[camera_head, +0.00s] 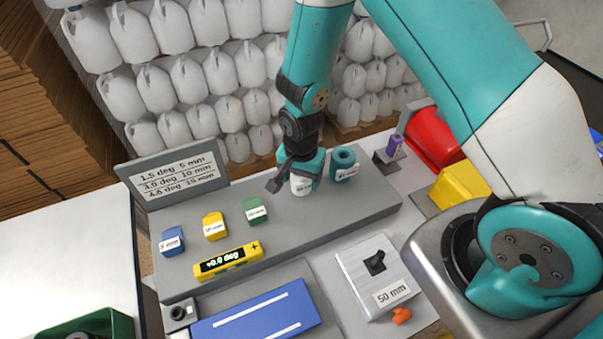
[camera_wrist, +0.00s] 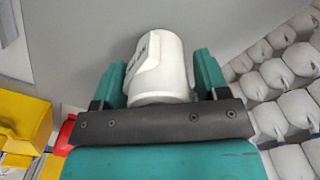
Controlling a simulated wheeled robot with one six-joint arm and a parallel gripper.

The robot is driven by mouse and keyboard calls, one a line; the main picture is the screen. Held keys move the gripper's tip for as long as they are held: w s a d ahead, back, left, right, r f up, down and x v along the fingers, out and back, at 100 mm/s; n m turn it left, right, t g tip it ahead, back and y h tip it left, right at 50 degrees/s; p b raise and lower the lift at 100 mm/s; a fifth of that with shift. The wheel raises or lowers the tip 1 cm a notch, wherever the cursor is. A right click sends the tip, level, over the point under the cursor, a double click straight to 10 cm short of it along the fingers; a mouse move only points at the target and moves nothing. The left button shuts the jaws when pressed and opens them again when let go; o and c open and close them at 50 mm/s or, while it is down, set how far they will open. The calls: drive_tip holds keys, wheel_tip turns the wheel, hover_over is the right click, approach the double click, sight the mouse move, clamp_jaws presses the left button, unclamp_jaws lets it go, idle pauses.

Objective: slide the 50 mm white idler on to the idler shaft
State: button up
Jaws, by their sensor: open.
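The white idler (camera_head: 299,187), a labelled cylinder, stands on the raised grey bench. It also shows in the wrist view (camera_wrist: 162,72), between the two teal fingers. My gripper (camera_head: 303,168) is open and comes down over it from above, with a finger on either side. In the wrist view my gripper (camera_wrist: 160,68) shows a gap by the right finger; contact on the left is hard to tell. A pale plate marked "50 mm" (camera_head: 358,289) lies lower, in front and to the right. It bears a short dark stub (camera_head: 375,263), which may be the idler shaft.
A teal idler (camera_head: 343,164) stands close right of my gripper. Blue (camera_head: 173,241), yellow (camera_head: 214,226) and green (camera_head: 256,211) blocks stand left, behind a yellow level (camera_head: 229,260). Red (camera_head: 430,138) and yellow bins (camera_head: 459,185) stand right. A blue plate (camera_head: 257,315) lies in front.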

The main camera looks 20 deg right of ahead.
drive_tip(key=shift+f, duration=0.3)
drive_tip(key=shift+c, duration=0.4)
drive_tip(key=c, duration=1)
drive_tip(key=shift+o, duration=0.2)
drive_tip(key=shift+r, duration=0.15)
wheel_tip(320, 180, up, 20)
drive_tip(key=b, duration=0.4)
